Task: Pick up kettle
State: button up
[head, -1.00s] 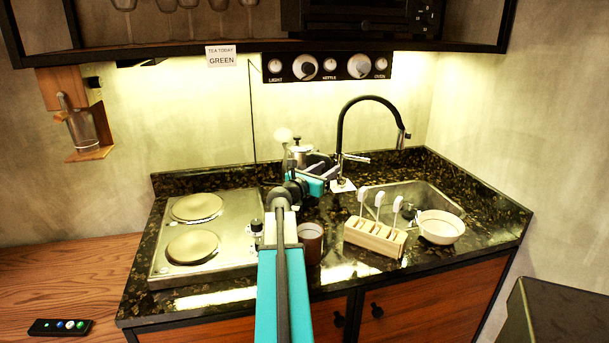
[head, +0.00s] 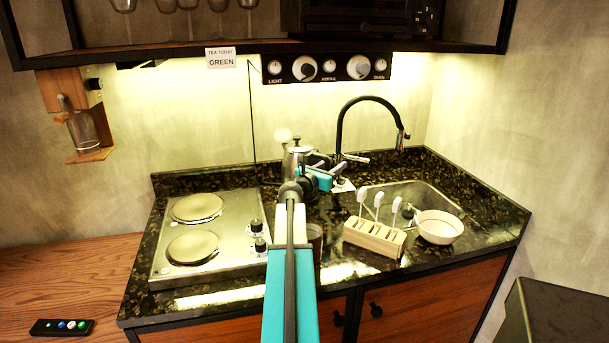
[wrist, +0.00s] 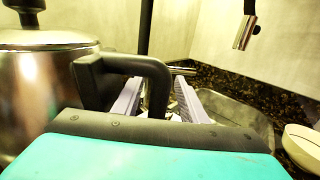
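The kettle (head: 297,160) is a shiny metal pot with a dark lid knob, standing on the dark counter between the hob and the sink. In the wrist view its body (wrist: 35,85) fills the left side. Its black handle (wrist: 155,75) reaches right and bends down in front of my gripper's base. My gripper (wrist: 160,95) is open, with its two pale fingers apart on either side of the handle's upright part in the picture. Whether a finger touches the handle I cannot tell. In the head view my gripper (head: 324,164) is just right of the kettle, partly hidden by the arm.
A black tap (head: 345,125) rises behind my gripper. To the right are a wooden rack (head: 374,238) with white-topped sticks, a white bowl (head: 439,228) and the sink (head: 425,195). The hob (head: 200,260) lies left. A brown cup (head: 315,240) is partly behind my arm.

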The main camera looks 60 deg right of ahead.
grip_shut()
jog(key=shift+r, duration=0.1)
dwell(1.4)
